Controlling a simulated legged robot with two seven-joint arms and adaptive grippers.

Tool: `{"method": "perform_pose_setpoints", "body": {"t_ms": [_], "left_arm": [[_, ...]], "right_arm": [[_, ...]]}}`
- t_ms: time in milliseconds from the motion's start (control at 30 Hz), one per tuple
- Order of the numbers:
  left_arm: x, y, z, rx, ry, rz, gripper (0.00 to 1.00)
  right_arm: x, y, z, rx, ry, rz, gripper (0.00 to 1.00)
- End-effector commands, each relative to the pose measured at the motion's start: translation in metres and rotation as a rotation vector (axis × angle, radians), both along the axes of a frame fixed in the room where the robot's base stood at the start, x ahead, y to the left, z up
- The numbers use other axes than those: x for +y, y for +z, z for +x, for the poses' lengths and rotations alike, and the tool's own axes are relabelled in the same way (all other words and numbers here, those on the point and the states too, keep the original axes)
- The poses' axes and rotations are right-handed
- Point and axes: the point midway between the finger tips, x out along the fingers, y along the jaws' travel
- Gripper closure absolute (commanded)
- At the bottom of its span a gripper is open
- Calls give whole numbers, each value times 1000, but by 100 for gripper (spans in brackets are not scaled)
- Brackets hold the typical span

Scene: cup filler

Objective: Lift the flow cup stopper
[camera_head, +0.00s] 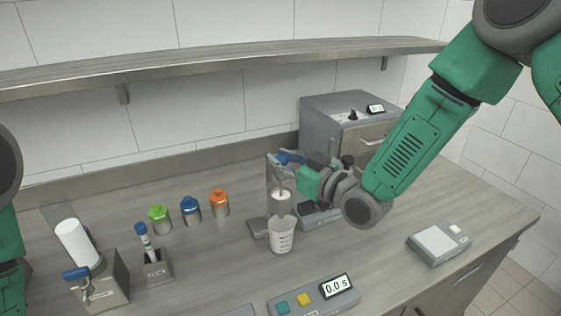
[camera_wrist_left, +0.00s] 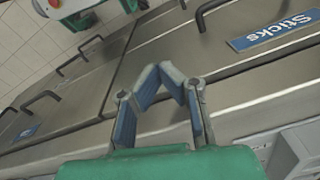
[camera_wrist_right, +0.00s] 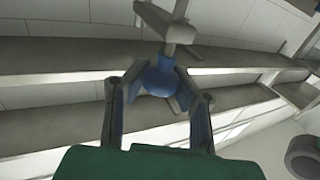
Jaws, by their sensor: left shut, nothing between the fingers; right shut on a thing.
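My right gripper (camera_head: 284,162) reaches in from the right above the flow cup (camera_head: 281,196), a pale cup on a grey metal stand (camera_head: 257,227). In the right wrist view its fingers (camera_wrist_right: 158,82) are shut on a blue piece (camera_wrist_right: 158,74), which I take for the stopper. Whether the stopper is clear of the cup cannot be told, as my fingers hide it. A white beaker (camera_head: 282,238) stands below the flow cup. My left gripper (camera_wrist_left: 172,72) is shut and empty in front of metal drawers, outside the head view.
Green (camera_head: 160,218), blue (camera_head: 190,210) and orange (camera_head: 219,203) lidded jars stand left of the stand. A tube holder (camera_head: 158,268), a white cylinder (camera_head: 77,243), a display panel (camera_head: 312,298) and a scale (camera_head: 438,243) stand nearby. A grey box (camera_head: 330,115) stands behind my arm.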

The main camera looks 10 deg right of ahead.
Motion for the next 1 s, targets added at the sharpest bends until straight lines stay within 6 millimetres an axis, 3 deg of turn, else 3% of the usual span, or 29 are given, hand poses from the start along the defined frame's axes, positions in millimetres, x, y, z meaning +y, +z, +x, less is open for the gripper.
{"method": "perform_pose_setpoints", "body": {"t_ms": [33,100,333,367,400,433,800,1000], "left_arm": [[0,6,0,0,0,0,100],[0,7,0,0,0,0,100],[0,6,0,0,0,0,100],[0,6,0,0,0,0,100],[0,6,0,0,0,0,100],[0,6,0,0,0,0,100],[0,6,-3,-2,0,0,100],[0,6,-3,-3,0,0,100]], "right_arm": [[-1,12,1,-5,-2,2,100],[-1,18,1,-3,-2,2,100],[-1,16,1,-3,-2,2,100],[-1,16,1,-3,-2,2,72],[-1,16,1,-3,-2,2,58],[-1,16,1,-3,-2,2,53],[-3,15,-2,-1,-2,1,53],[-20,15,-27,3,-3,3,53]]}}
